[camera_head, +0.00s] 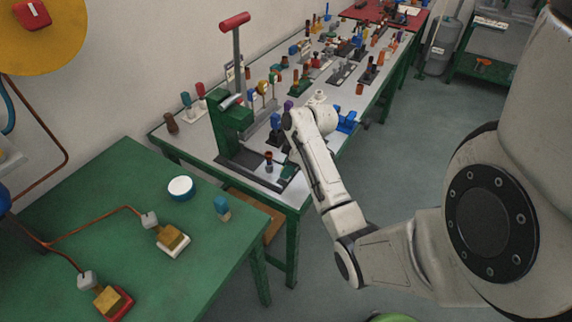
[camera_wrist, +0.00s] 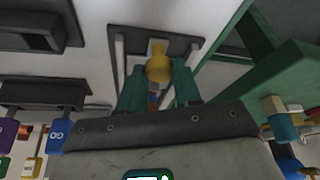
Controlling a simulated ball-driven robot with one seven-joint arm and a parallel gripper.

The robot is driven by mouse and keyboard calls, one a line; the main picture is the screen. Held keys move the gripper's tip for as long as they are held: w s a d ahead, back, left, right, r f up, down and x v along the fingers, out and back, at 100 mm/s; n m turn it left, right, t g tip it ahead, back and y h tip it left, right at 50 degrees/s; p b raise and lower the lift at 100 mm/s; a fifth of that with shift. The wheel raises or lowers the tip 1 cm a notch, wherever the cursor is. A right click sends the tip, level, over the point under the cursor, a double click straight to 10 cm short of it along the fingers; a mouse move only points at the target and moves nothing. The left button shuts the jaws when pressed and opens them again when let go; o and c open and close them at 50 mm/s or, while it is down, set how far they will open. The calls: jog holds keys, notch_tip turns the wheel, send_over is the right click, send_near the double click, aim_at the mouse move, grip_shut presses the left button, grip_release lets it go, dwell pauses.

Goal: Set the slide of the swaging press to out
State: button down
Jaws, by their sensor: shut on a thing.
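The swaging press (camera_head: 232,122) is a green upright frame with a tall lever and a red cross handle, at the near end of the grey-topped bench in the head view. My gripper (camera_head: 289,170) is low at the right of the press base, largely hidden by my arm. In the wrist view my gripper's green fingers (camera_wrist: 159,84) are shut on a yellow knob (camera_wrist: 159,64), one on each side. The knob sits over a dark plate (camera_wrist: 185,47) between pale strips. I cannot tell for certain that it belongs to the slide.
Several coloured knobs and fixtures crowd the bench behind the press. A green table (camera_head: 110,215) with wired blocks stands at the near left. Open floor (camera_head: 430,145) lies right of the bench.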

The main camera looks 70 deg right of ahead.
jog(key=c, duration=0.8)
grip_release()
jog(key=v, duration=1)
jog(key=shift+s+r+p, duration=0.2)
jog(key=shift+r+p, duration=0.15)
jog(key=shift+p, duration=0.1)
